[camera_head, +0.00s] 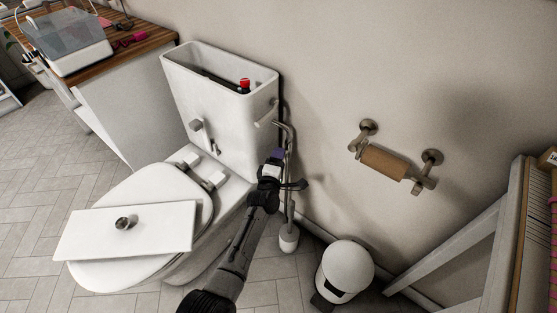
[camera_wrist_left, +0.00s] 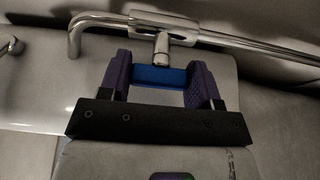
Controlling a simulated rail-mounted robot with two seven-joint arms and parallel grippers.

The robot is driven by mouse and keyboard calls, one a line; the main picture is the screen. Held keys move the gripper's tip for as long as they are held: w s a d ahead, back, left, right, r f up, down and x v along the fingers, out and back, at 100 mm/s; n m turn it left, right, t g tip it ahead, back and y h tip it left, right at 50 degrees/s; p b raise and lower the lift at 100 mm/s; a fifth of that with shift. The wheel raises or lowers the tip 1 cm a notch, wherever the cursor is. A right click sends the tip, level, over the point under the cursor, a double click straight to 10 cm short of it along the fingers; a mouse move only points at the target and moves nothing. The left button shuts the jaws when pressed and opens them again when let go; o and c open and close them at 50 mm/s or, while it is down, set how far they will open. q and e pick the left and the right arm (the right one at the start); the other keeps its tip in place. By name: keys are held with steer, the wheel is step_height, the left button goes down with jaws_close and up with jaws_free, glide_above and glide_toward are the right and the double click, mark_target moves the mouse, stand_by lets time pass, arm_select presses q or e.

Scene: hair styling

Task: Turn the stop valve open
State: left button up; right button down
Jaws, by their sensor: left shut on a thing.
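The stop valve sits on a chrome pipe (camera_head: 289,142) that runs down the wall beside the toilet tank. In the left wrist view, the valve's blue handle (camera_wrist_left: 158,79) hangs on a short chrome stem (camera_wrist_left: 162,45) below the chrome pipe (camera_wrist_left: 250,42). My left gripper (camera_head: 277,155) is at the pipe, right of the tank. Its two purple fingers, also in the left wrist view (camera_wrist_left: 160,72), are shut on the blue handle, one on each side. In the head view the gripper hides the handle. My right gripper is not in view.
The open white tank (camera_head: 222,125) holds a red-capped part (camera_head: 244,85). Its lid (camera_head: 165,232) lies on the closed toilet seat. A toilet brush holder (camera_head: 289,240) and white bin (camera_head: 345,268) stand on the floor near my arm. A paper holder (camera_head: 385,162) is on the wall.

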arm_select(q)
steer(key=o, duration=0.6)
steer(key=shift+o, duration=0.2)
steer(key=p+v, duration=0.4)
steer(key=v, duration=0.9)
steer(key=shift+s+p, duration=0.4)
steer(key=shift+a+f, duration=0.1)
steer(key=shift+a, duration=0.05)
